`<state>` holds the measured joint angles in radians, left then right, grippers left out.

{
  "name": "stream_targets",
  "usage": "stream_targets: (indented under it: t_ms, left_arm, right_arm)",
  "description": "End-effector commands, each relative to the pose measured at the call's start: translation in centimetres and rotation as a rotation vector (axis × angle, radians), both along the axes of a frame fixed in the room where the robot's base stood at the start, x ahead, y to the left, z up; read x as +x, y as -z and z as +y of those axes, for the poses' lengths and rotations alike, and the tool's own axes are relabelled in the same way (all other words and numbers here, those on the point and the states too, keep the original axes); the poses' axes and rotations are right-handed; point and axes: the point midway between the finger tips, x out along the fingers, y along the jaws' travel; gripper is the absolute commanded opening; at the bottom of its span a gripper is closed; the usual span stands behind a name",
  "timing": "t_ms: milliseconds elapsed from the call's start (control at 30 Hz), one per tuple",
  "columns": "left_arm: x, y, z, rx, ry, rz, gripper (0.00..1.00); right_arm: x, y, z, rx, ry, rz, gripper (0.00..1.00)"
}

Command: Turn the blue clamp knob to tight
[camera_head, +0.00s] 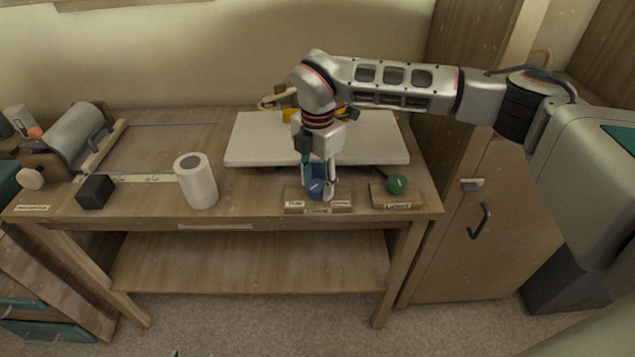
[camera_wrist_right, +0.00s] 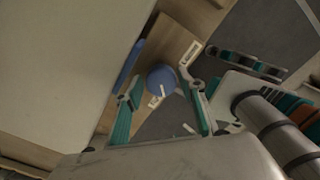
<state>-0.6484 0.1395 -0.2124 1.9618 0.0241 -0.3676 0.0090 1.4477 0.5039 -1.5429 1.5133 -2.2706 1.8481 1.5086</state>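The blue clamp knob (camera_head: 315,187) sits on a small wooden block (camera_head: 290,194) at the table's front edge. It has a white pointer mark, and the block carries small white labels too small to read surely. My right gripper (camera_head: 318,184) points down over the knob. In the right wrist view the blue knob (camera_wrist_right: 160,76) lies between the two fingertips of my right gripper (camera_wrist_right: 163,86), with gaps showing on both sides. The gripper looks open around it; contact is not visible. My left gripper is not in view.
A green knob (camera_head: 396,184) on another labelled block stands close to the right. A pale board (camera_head: 260,140) lies behind. A white cylinder (camera_head: 197,182) and a dark cube (camera_head: 95,191) stand to the left on the wooden table (camera_head: 145,207). A cabinet (camera_head: 495,240) stands right.

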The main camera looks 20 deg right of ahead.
Motion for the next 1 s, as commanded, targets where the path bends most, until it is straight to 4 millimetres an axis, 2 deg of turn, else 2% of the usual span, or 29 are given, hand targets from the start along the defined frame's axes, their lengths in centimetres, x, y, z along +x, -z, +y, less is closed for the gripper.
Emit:
stream_targets:
  t_ms: [233,367,800,1000]
  left_arm:
    - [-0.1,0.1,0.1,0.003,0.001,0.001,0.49]
    - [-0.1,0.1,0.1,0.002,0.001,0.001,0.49]
    - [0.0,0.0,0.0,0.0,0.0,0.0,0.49]
    - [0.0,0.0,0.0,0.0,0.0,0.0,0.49]
  right_arm:
    - [-0.1,0.0,0.0,-0.001,-0.002,0.003,0.39]
    - [-0.1,-1.1,0.0,-0.001,-0.002,0.002,0.39]
    - [-0.1,-9.5,0.0,-0.001,-0.001,0.0,0.39]
    - [-0.1,-11.5,0.0,-0.001,-0.001,0.0,0.39]
